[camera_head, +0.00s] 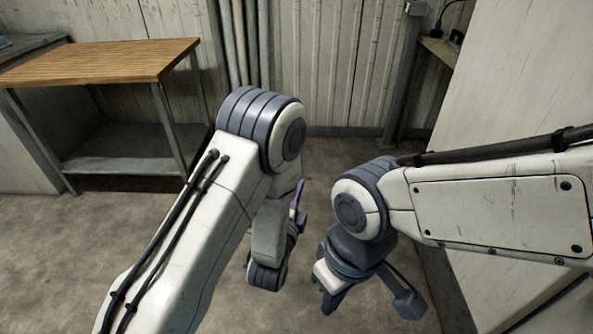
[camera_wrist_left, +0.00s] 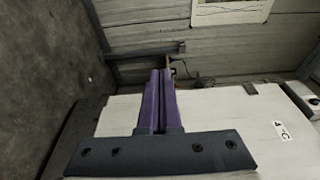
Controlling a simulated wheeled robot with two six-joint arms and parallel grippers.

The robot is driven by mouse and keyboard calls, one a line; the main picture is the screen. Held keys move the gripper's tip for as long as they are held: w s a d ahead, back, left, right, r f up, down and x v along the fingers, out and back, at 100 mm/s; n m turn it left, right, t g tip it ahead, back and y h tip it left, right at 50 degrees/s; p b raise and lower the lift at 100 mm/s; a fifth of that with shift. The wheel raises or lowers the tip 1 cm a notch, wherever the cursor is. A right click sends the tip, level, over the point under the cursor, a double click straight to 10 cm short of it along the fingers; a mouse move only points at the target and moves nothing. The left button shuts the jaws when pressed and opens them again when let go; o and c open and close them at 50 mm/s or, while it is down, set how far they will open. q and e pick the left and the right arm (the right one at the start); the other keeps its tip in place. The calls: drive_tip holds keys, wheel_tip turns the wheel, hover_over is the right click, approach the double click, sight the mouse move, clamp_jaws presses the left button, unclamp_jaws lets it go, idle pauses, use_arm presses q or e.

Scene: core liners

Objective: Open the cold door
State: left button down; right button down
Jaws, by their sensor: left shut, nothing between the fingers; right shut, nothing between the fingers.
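A large pale panel with a small "4°C" label (camera_wrist_left: 283,130) fills the lower part of the left wrist view; I take it as the front of the cold unit (camera_wrist_left: 225,115). In the head view a tall pale panel (camera_head: 520,80) stands on the right, likely the same unit. My left gripper (camera_wrist_left: 160,75) has its purple fingers together and empty, in front of the panel in the wrist view. In the head view the left gripper (camera_head: 298,195) is mostly hidden behind its own arm. My right gripper (camera_head: 330,302) is lower, shut and pointing down. No handle is clearly visible.
A wooden-topped table (camera_head: 100,62) with a lower shelf stands at the back left. Pipes (camera_head: 245,45) run up the corrugated back wall (camera_head: 320,60). A small shelf (camera_head: 440,48) with a cable is at the back right. The concrete floor (camera_head: 60,250) at left is clear.

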use_arm(q)
drive_tip(key=w, duration=0.8)
drive_tip(key=shift+w+a, duration=0.4)
drive_tip(key=shift+r, duration=0.1)
idle(1.0)
